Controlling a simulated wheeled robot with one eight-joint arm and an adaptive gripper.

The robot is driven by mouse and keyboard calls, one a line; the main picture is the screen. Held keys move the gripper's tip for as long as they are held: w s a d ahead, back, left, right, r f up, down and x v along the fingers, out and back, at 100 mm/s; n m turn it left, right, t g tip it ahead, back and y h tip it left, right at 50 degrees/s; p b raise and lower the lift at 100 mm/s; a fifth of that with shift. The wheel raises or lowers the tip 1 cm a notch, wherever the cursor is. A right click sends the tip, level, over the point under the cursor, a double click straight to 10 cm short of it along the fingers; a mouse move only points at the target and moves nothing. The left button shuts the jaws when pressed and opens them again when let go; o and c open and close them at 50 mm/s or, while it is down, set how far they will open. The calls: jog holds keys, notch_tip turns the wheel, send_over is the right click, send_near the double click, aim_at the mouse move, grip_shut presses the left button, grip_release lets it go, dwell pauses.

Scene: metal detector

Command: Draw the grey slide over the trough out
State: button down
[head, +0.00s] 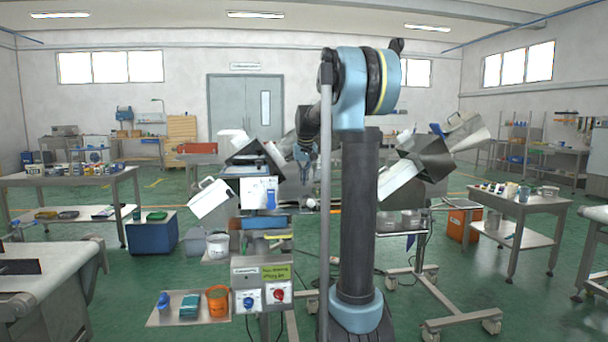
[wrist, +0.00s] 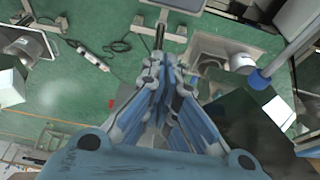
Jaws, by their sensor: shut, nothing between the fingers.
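My gripper (head: 305,158) is left of my arm's column in the head view, in front of the grey metal machine. In the wrist view my gripper (wrist: 166,62) has its fingers together, with nothing between them. The metal machine has a grey housing (head: 290,185) behind the gripper, partly hidden by my arm. In the wrist view a grey open-topped box (wrist: 213,48) lies right of the fingertips, and a dark flat panel (wrist: 245,122) is nearer on the right. I cannot tell which part is the grey slide or the trough.
A grey rod with a blue end (wrist: 258,79) stands at the wrist view's right. A control box with knobs (head: 262,288) and a shelf with an orange bucket (head: 217,301) stand in front. A conveyor (head: 45,275) is at left. Green floor is open between tables.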

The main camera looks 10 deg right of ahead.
aim_at(307, 197)
jog(key=shift+s+f, duration=0.7)
jog(key=shift+f, duration=0.25)
jog(key=shift+s+f, duration=0.65)
jog(key=shift+f, duration=0.25)
jog(key=s, duration=0.6)
jog(key=shift+s, duration=0.4)
jog(key=shift+s+f, duration=0.1)
jog(key=shift+s, duration=0.2)
